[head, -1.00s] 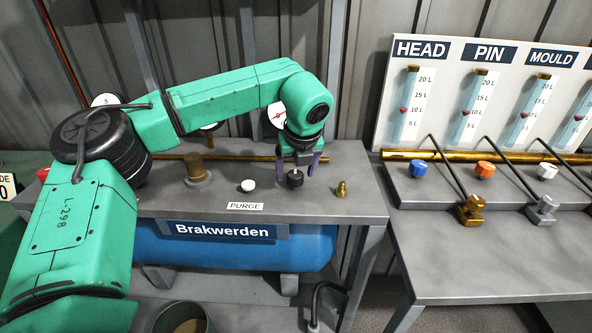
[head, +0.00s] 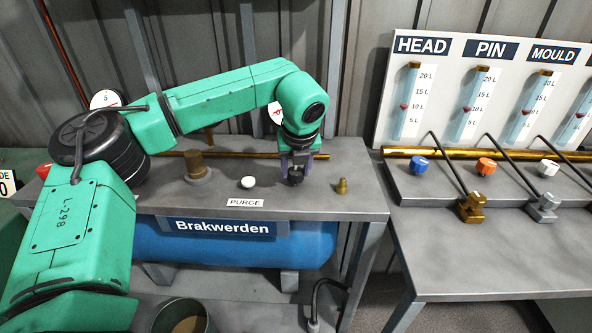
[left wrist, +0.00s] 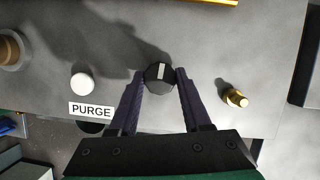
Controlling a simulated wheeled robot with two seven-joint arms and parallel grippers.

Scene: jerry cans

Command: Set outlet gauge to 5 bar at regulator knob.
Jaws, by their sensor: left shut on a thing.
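The black regulator knob (head: 295,178) stands on the grey bench top, right of the white button. In the left wrist view the knob (left wrist: 158,79) has a pale pointer mark running nearly straight up the picture. My left gripper (head: 296,171) is down at the knob with its purple fingers on both sides, shut on it; the fingers also show in the left wrist view (left wrist: 160,74). A white gauge (head: 276,112) behind the bench is mostly hidden by my arm, so its reading cannot be told. My right gripper is not in view.
The white button (head: 248,182) above the PURGE label (head: 245,203) is left of the knob, and a brass fitting (head: 341,186) is to its right. A brass pipe (head: 237,155) runs behind. Another bench with tubes and coloured knobs stands right.

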